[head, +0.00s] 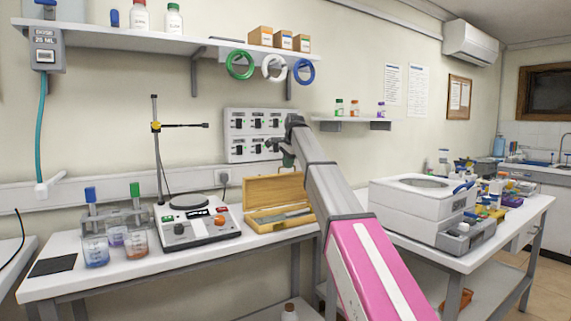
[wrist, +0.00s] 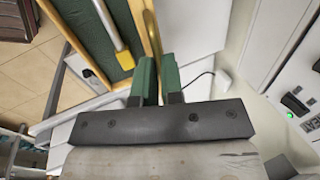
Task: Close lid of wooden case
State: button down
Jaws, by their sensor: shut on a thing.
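The wooden case (head: 256,224) stands open on the white bench, its lid (head: 262,190) raised upright at the back. A grey metal tool lies inside it. In the wrist view the case shows a green lining (wrist: 82,25) and a tool with a yellow end (wrist: 123,60). My gripper (head: 288,160) is at the top of the lid, near its right end. In the wrist view my gripper (wrist: 158,75) has its green fingers shut on the thin golden edge of the lid (wrist: 152,45). The exact contact is partly hidden between the fingers.
A hotplate device (head: 198,225) with a stand is left of the case. Beakers (head: 96,250) stand farther left. A large white machine (head: 420,205) is to the right. A switch panel (head: 254,130) is on the wall behind the lid.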

jog(key=s+d+f+t+y, duration=0.3)
jog(key=s+d+f+t, duration=0.15)
jog(key=s, duration=0.45)
jog(key=t+y, duration=0.3)
jog(key=t, duration=0.3)
send_over(305, 218)
jog(key=f+v, duration=0.1)
jog(key=v, duration=0.3)
notch_tip(305, 218, down, 10)
jog(key=shift+y, duration=0.3)
jog(key=shift+s+d+f, duration=0.1)
jog(key=shift+s+f, duration=0.1)
jog(key=shift+f, duration=0.6)
jog(key=shift+s+d+f, duration=0.1)
jog(key=shift+s+f, duration=0.05)
jog(key=shift+f, duration=0.7)
jog(key=shift+s+f, duration=0.2)
jog(key=shift+f, duration=0.6)
jog(key=shift+w+f, duration=0.15)
jog(key=c, duration=1.2)
grip_release()
jog(key=shift+c, duration=0.2)
jog(key=v, duration=1.1)
